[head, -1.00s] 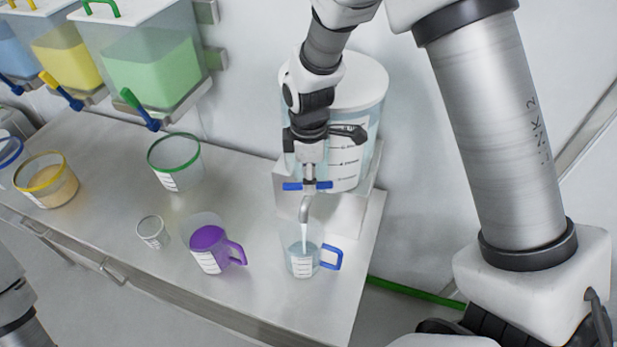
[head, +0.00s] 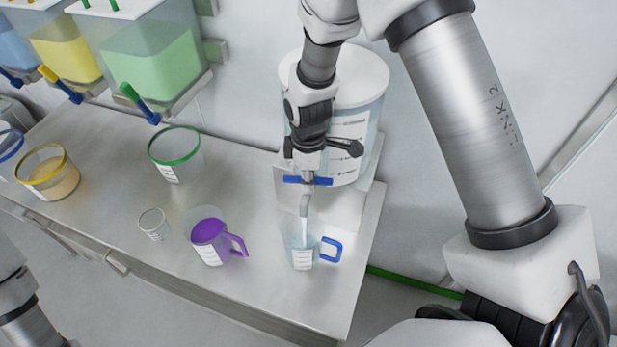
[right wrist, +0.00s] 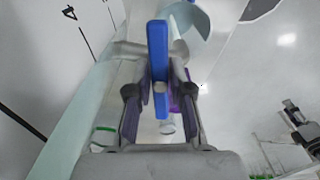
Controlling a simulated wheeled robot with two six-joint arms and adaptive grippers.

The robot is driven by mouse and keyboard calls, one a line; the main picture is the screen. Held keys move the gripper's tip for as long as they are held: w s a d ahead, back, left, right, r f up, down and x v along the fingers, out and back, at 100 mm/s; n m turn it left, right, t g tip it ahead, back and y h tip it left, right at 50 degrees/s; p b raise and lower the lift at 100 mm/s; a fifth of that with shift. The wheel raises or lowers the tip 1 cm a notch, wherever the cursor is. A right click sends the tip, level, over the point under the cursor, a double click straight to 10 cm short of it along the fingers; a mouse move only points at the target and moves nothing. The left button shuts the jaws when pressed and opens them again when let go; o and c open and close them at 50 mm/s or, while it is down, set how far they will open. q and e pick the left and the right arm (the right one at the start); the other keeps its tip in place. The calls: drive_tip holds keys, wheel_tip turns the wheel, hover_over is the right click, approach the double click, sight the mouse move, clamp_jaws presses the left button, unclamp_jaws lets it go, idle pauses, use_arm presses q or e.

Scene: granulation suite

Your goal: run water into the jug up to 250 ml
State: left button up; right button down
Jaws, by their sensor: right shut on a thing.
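The clear jug with a blue handle (head: 304,257) stands upright on the bench under the tap spout (head: 305,201). A thin water stream (head: 304,228) falls from the spout into it. Pale blue water shows in the jug; its level against the printed marks is too small to read. The water tank (head: 362,90) stands behind. My right gripper (head: 308,172) is shut on the blue tap handle (head: 293,180), which lies crosswise. In the right wrist view the blue tap handle (right wrist: 158,50) stands between the fingers (right wrist: 158,95). My left gripper is out of view.
A green-rimmed container (head: 174,166) and a yellow-rimmed one (head: 48,180) stand farther left. Coloured dispensers, including a green one (head: 155,75), hang on the wall. The bench's front is free.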

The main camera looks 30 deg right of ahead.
drive_tip(key=m, duration=0.3)
drive_tip(key=shift+w+r, duration=0.1)
drive_tip(key=c, duration=1)
unclamp_jaws()
drive_tip(key=shift+c, duration=0.2)
drive_tip(key=shift+a, duration=0.1)
wheel_tip(320, 180, up, 12)
